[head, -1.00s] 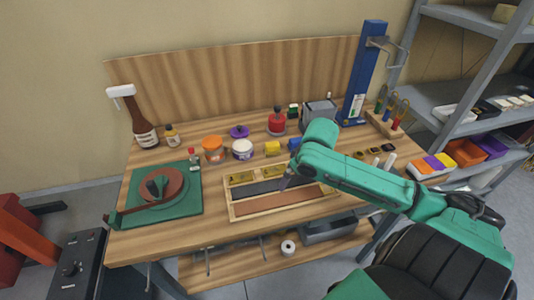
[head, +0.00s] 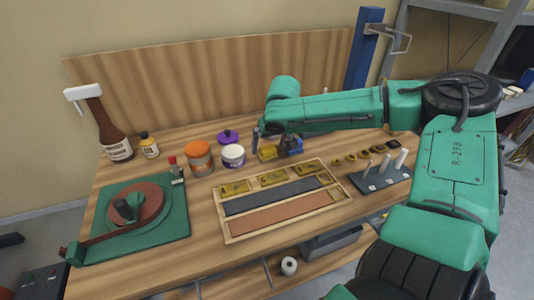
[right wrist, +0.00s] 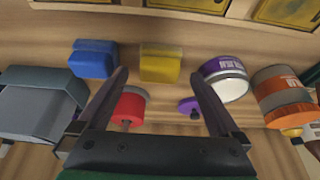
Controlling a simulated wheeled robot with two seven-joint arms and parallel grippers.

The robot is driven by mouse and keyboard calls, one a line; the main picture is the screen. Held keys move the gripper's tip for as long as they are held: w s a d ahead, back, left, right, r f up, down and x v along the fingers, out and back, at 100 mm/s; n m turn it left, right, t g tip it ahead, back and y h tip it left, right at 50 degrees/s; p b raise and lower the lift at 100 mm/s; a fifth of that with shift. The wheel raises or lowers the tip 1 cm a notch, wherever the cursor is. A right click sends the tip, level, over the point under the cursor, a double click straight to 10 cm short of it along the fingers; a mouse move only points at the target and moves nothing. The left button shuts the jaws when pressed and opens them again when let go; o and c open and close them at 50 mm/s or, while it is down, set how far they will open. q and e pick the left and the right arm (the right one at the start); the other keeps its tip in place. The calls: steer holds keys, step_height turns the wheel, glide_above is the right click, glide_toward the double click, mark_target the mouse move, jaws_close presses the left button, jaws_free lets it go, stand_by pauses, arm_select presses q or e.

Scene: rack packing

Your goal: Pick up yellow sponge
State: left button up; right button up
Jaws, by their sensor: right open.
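The yellow sponge (head: 267,153) lies on the wooden table behind the tray. In the right wrist view the yellow sponge (right wrist: 160,65) shows ahead of and between the fingertips, apart from both. My right gripper (head: 268,142) is just above and behind the sponge and partly hides it in the head view. In the right wrist view my right gripper (right wrist: 158,76) is open, with nothing between its fingers. My left gripper is not in view.
A blue block (right wrist: 93,58) sits close beside the sponge. A white-and-purple jar (head: 233,156), a purple-lidded item (head: 228,137) and an orange tub (head: 200,157) stand to its left. A red item (right wrist: 130,106) is near one finger. The wooden tray (head: 228,238) lies in front.

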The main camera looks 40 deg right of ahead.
mark_target(268, 148)
steer(key=x, duration=0.2)
steer(key=shift+f, duration=0.4)
steer(key=shift+w+d+f, duration=0.15)
steer(key=shift+w+f, duration=0.15)
steer(key=shift+f, duration=0.05)
steer(key=shift+s, duration=0.1)
steer(key=c, duration=1.3)
steer(key=shift+r, duration=0.15)
